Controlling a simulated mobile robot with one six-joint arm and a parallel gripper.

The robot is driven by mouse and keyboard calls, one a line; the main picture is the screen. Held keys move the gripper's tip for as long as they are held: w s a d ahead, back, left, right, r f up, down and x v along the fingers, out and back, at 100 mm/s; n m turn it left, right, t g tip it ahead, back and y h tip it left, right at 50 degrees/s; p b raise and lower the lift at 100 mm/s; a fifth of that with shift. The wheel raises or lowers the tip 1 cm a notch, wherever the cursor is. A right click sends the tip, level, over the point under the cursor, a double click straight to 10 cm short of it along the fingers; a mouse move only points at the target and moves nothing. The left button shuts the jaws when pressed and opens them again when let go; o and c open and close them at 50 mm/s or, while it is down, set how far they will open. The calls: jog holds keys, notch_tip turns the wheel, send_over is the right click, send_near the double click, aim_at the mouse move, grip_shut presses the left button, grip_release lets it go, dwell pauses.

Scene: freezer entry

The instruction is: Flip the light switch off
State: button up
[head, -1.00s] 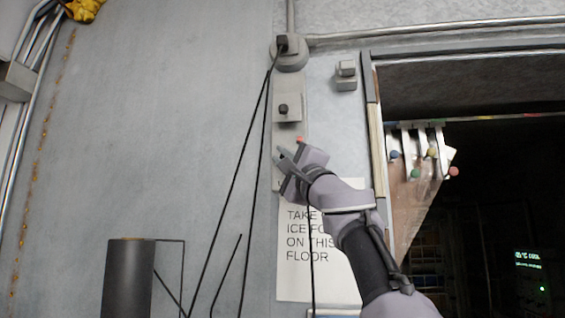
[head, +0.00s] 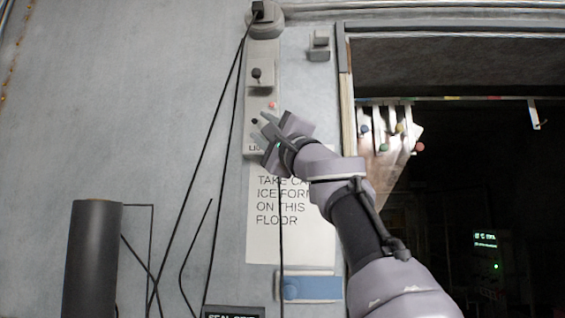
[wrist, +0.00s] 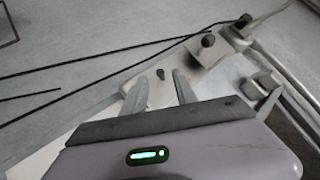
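A pale switch plate (head: 254,138) is on the grey wall left of the dark doorway, with a partly covered label starting "LI". A small dark toggle (head: 255,121) stands out from it; it also shows in the wrist view (wrist: 160,74). My gripper (head: 263,127) is in front of the plate, just right of and below the toggle. In the wrist view my gripper (wrist: 159,82) is open, its two fingers apart and empty, with the toggle seen between their tips. I cannot tell whether they touch it or which way it is set.
A box with a black knob (head: 257,75) sits above the plate, with a small red light (head: 273,104) between. Black cables (head: 220,140) hang at the left. A paper sign (head: 285,230) is below. The door frame (head: 345,110) is at the right.

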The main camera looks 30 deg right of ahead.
jog(key=a+b+v, duration=0.1)
jog(key=b+v, duration=0.4)
jog(key=v, duration=0.7)
jog(key=shift+d+b, duration=0.4)
jog(key=shift+d, duration=0.05)
jog(key=shift+s, duration=0.1)
